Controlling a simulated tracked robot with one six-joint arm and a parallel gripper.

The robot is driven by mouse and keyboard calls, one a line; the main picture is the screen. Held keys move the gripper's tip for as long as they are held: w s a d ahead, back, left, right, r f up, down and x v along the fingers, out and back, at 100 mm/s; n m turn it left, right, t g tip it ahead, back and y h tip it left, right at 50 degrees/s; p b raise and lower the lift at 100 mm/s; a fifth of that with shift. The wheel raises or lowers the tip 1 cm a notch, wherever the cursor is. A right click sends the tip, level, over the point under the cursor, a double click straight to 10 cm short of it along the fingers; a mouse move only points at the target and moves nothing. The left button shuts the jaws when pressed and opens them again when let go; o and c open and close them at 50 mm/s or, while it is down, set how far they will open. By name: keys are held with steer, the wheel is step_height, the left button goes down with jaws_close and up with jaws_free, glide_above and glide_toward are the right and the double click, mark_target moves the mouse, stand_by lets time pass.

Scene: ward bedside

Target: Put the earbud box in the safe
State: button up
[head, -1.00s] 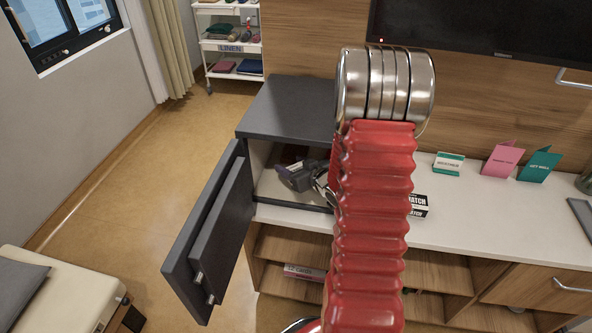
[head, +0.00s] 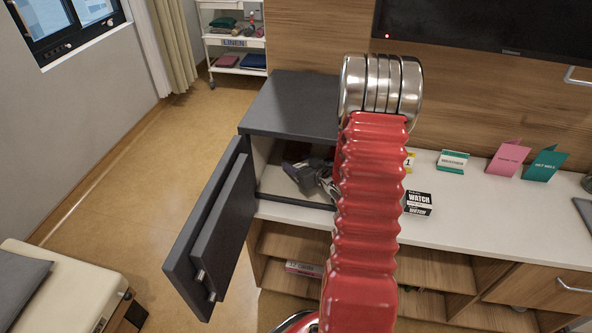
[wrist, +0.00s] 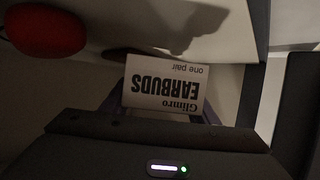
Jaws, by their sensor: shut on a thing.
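The earbud box (wrist: 167,82), white with "Glimro EARBUDS one pair" on it, is upside down in the wrist view, between the fingers of my gripper (wrist: 165,108). My gripper is shut on it. In the head view my gripper (head: 308,177) is inside the opening of the dark grey safe (head: 292,104); the box itself cannot be made out there. The safe stands on the white counter with its thick door (head: 212,230) swung wide open to the left. My red arm hides the right part of the safe.
A green-and-white box (head: 452,161), a pink card (head: 508,157) and a green card (head: 543,164) are farther right. A red rounded object (wrist: 45,30) shows in the wrist view.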

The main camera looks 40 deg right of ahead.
step_height(320, 180, down, 2)
steer(key=shift+f, duration=0.1)
steer(key=shift+d+f, duration=0.2)
steer(key=shift+f, duration=0.05)
steer(key=shift+w+a+f, duration=0.1)
steer(key=shift+w+a, duration=0.05)
steer(key=shift+w, duration=0.1)
steer(key=shift+s+f, duration=0.1)
steer(key=o, duration=0.8)
